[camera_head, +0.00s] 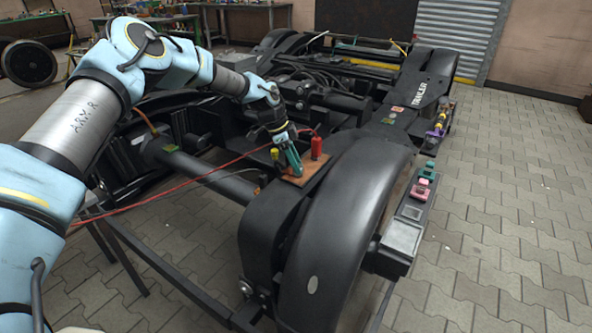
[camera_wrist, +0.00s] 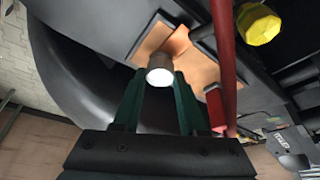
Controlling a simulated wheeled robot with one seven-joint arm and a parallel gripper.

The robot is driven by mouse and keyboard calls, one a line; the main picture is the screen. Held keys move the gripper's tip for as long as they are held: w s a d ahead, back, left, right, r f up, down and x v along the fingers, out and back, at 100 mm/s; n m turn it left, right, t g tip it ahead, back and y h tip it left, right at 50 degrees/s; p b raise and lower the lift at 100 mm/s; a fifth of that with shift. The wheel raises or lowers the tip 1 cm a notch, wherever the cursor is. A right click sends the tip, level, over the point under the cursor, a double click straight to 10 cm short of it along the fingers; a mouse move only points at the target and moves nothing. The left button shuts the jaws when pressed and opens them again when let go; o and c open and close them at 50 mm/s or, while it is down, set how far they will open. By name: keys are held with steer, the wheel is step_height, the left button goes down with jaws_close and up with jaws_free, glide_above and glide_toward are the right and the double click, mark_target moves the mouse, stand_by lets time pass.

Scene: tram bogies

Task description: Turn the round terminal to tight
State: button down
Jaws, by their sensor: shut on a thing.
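The round terminal (camera_wrist: 160,73) is a short pale metal cylinder with a bright round end. In the wrist view it stands on a copper-brown plate (camera_wrist: 203,72). My gripper (camera_wrist: 160,84) has its two green fingers on either side of the terminal and is shut on it. In the head view my gripper (camera_head: 294,166) reaches down to the brown plate (camera_head: 318,168) on top of the black bogie frame. There the terminal itself is hidden by the fingers.
A red upright cylinder (camera_head: 316,148) stands just right of my gripper, with a red cable (camera_head: 215,170) nearby. In the wrist view a red bar (camera_wrist: 223,50) passes close to the right finger, and a yellow knob (camera_wrist: 258,23) lies beyond. A black wheel cover (camera_head: 345,215) curves in front.

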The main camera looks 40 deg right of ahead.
steer(key=shift+m+g+b, duration=0.3)
steer(key=shift+m+b, duration=0.2)
steer(key=shift+m, duration=0.3)
steer(key=shift+y, duration=0.3)
steer(key=shift+c, duration=2.2)
jaws_free()
steer(key=b+v, duration=0.1)
steer(key=v, duration=0.9)
steer(key=shift+w+r, duration=0.15)
steer(key=shift+r, duration=0.2)
steer(key=shift+a, duration=0.1)
